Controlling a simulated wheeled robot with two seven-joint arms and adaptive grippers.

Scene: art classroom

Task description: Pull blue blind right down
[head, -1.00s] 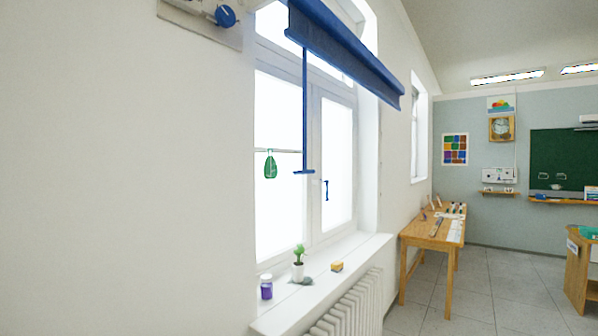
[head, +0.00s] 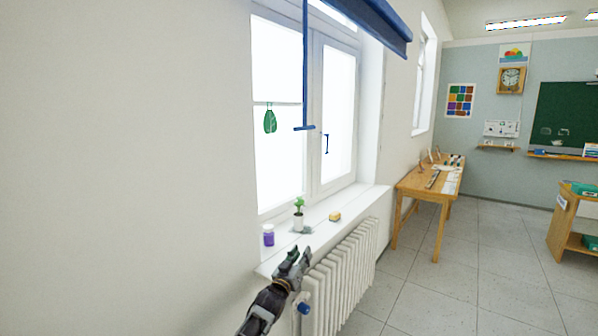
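The blue blind (head: 385,22) is rolled up at the top of the window, partly cut off by the upper edge of the head view. Its blue pull rod (head: 305,75) hangs down in front of the glass and ends in a short blue crossbar (head: 304,128). My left gripper (head: 297,257) is low in the picture, in front of the sill and above the radiator. It is well below the crossbar and apart from it. Its fingers look spread, with nothing visible between them. My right gripper is not in view.
The white sill (head: 335,217) holds a purple jar (head: 268,235), a small potted plant (head: 298,214) and a yellow sponge-like block (head: 335,216). A radiator (head: 340,275) stands below. A wooden table (head: 420,186) stands beyond.

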